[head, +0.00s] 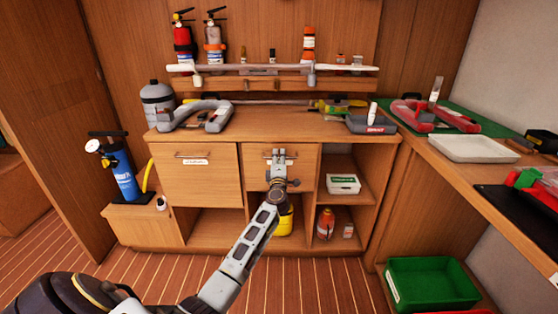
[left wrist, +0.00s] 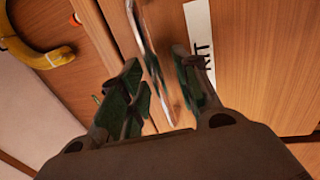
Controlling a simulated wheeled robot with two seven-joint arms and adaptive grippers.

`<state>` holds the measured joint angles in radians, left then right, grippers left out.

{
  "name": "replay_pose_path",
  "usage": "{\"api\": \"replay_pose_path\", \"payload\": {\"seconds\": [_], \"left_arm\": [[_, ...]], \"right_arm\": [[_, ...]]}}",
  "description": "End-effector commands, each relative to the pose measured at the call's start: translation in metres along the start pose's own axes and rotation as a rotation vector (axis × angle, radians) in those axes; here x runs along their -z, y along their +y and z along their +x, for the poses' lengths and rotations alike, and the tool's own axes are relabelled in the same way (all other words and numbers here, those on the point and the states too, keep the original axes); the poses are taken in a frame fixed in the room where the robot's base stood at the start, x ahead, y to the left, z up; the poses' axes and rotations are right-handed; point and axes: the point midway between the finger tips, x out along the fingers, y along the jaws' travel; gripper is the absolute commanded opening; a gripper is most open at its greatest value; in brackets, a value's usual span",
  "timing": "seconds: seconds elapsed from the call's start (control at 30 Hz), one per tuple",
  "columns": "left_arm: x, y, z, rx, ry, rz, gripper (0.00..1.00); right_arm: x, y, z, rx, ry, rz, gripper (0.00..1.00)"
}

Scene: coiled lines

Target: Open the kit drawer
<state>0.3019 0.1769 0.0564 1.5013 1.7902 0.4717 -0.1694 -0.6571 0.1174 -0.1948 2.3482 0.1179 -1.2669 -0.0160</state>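The kit drawer (head: 256,178) is the wooden front in the middle of the low cabinet, and it looks shut and flush. My left gripper (head: 279,156) is in front of its upper part and hides most of its handle and label. In the left wrist view, a white label (left wrist: 199,40) reading KIT shows on the drawer front. The metal bar handle (left wrist: 148,45) passes between the two fingers of the left gripper (left wrist: 158,80). The fingers are apart, with gaps beside the bar. My right gripper is not in view.
A wider labelled wooden front (head: 195,185) is left of the drawer. Open shelves on the right hold a white box (head: 343,184) and an orange bottle (head: 326,224). A yellow container (head: 285,222) stands below the drawer. A green crate (head: 430,284) sits at lower right.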

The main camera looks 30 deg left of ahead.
Motion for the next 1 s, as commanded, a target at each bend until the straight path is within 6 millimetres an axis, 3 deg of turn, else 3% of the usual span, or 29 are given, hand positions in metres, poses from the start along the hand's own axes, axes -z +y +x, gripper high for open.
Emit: {"api": "replay_pose_path", "payload": {"seconds": [0.37, 0.6, 1.0], "left_arm": [[0.0002, 0.0001, 0.0018, 0.0, 0.0, 0.0, 0.31], [0.0002, 0.0, 0.0017, 0.0, 0.0, 0.0, 0.0], [0.0001, -0.0002, 0.0012, 0.001, 0.0, 0.0, 0.0]], "right_arm": [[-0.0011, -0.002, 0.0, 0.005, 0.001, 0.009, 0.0], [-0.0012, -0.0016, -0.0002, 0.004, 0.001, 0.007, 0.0], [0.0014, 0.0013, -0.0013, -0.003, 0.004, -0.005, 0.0]]}}
